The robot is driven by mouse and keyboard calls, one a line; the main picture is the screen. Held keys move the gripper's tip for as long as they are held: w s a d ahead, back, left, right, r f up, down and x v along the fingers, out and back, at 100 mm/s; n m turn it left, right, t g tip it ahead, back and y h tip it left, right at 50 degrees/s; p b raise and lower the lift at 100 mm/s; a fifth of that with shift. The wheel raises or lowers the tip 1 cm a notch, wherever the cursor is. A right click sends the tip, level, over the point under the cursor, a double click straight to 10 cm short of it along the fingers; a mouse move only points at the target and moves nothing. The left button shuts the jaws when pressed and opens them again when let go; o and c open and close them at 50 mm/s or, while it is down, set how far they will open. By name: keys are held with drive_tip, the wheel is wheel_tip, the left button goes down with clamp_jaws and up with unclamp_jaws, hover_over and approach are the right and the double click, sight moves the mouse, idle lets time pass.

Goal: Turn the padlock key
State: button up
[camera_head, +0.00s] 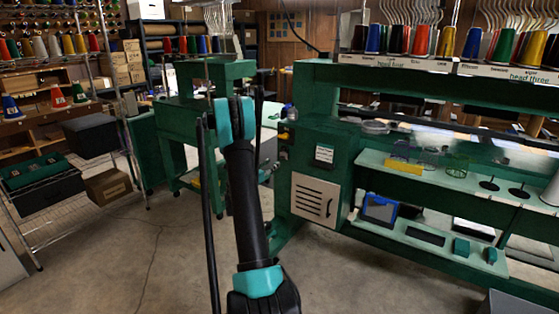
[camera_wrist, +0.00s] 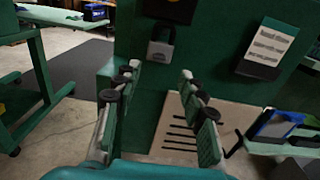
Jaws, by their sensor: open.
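A padlock (camera_wrist: 160,48) with a pale body and dark shackle hangs on the green cabinet face, near the upper middle of the wrist view. No key can be made out on it. My gripper (camera_wrist: 158,74) is open and empty, its two fingers spread with the padlock beyond and between their tips, apart from it. In the head view my arm stands in front of the scene and my gripper cannot be made out. The green cabinet (camera_head: 315,170) is right of the arm there, with a slotted vent panel (camera_head: 314,198) low on it.
A white label card (camera_wrist: 268,47) is on the cabinet right of the padlock. A shelf with a blue-framed box (camera_head: 380,210) juts out at right. A wire rack (camera_head: 65,190) stands at left. Bare concrete floor (camera_head: 150,255) lies between.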

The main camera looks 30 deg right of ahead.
sight(281, 157)
drive_tip(key=x, duration=0.8)
clamp_jaws()
